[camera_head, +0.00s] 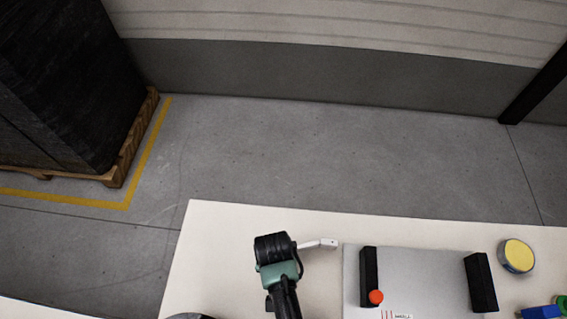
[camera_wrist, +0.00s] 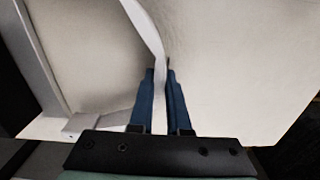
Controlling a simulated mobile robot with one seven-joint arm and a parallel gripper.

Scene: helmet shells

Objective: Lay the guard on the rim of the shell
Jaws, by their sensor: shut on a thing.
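In the wrist view my gripper (camera_wrist: 161,72) has its two blue fingers shut on a thin, pale, curved strip, which I take to be the guard (camera_wrist: 146,28). The strip runs from between the fingers up to the top edge, above a cream surface. In the head view my green and black wrist is over the table's left part and hides the fingers. A short pale piece (camera_head: 318,244) sticks out to its right; I cannot tell if it is the guard. A grey curved edge (camera_head: 190,316) shows at the bottom, possibly the shell, mostly cut off.
The cream table (camera_head: 215,240) holds a grey plate (camera_head: 420,280) with two black blocks (camera_head: 480,282) and an orange knob (camera_head: 376,297). A yellow-topped round tin (camera_head: 517,256) and a blue object (camera_head: 543,312) are at right. A pale bar (camera_wrist: 38,65) shows left in the wrist view.

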